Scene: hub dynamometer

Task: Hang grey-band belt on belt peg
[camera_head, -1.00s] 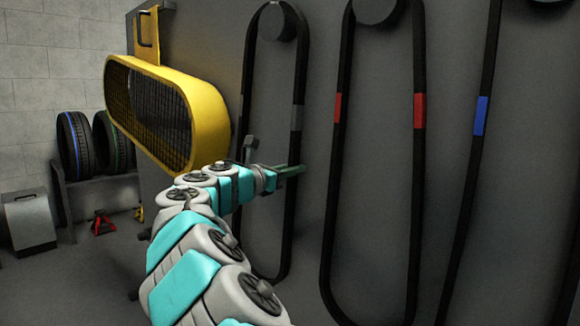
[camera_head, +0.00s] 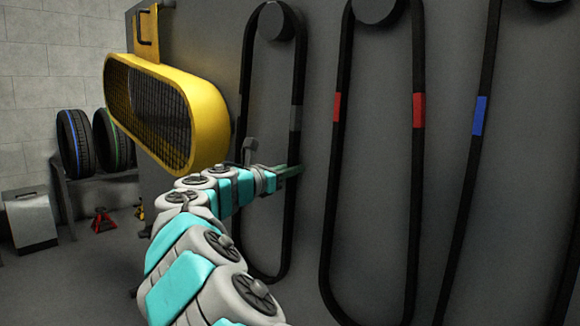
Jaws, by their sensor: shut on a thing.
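The grey-band belt (camera_head: 296,118) is a long black loop with a grey band on each side. It hangs down the dark grey panel at the left of the row. Its top passes around a round dark peg (camera_head: 275,22). My gripper (camera_head: 290,171) is at the right strand of this belt, below the grey band. It is shut on the belt. The fingertips are small and partly merge with the dark strand, so the exact contact is hard to see. The lower end of the loop hangs behind and right of my arm.
A red-band belt (camera_head: 419,110) and a blue-band belt (camera_head: 480,116) hang to the right on the panel (camera_head: 220,40). A yellow mesh guard (camera_head: 205,110) juts out just left of my wrist. Tyres (camera_head: 75,143) stand on a rack at the far left.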

